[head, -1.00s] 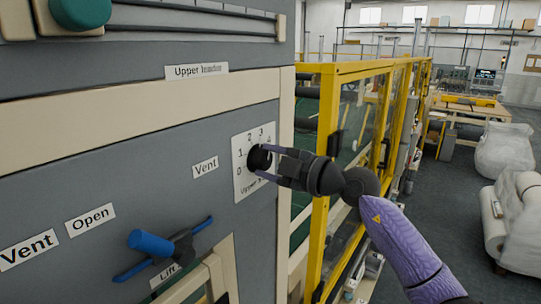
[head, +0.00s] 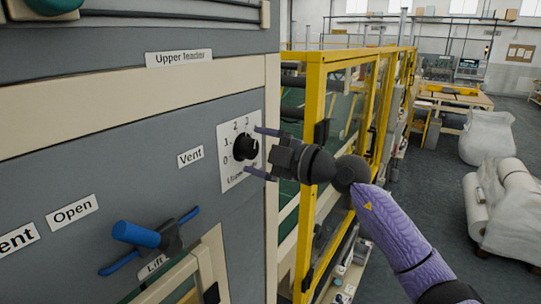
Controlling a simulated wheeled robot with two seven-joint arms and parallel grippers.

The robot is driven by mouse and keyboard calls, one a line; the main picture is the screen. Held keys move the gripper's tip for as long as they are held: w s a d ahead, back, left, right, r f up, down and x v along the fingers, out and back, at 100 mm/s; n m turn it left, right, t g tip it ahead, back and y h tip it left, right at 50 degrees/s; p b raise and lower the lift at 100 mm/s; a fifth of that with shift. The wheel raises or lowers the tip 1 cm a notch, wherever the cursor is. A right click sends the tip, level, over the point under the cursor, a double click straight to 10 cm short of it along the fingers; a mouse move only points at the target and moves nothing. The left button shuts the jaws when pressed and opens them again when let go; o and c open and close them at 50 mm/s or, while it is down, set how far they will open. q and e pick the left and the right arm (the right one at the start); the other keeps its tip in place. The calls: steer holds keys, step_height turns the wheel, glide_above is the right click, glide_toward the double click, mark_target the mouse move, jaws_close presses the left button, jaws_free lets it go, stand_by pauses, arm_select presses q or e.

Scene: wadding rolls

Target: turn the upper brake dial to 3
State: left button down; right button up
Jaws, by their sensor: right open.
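The brake dial (head: 243,148) is a round black knob on a white scale plate (head: 226,166) at the right edge of the grey panel. The right part of the scale is too small or covered to read clearly, and I cannot tell where the knob points. My right gripper (head: 253,151) is open at the right of the knob, one fingertip above it and one below. The fingers appear clear of the knob. My left gripper is not in view.
A blue-handled lever (head: 137,235) sticks out below left of the plate. A yellow guard frame (head: 314,160) stands close behind my right gripper. Wrapped rolls (head: 505,205) lie on the floor at right.

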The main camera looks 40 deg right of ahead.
steer(key=b+v, duration=0.4)
steer(key=v, duration=0.5)
steer(key=shift+s, duration=0.1)
steer(key=shift+f, duration=0.1)
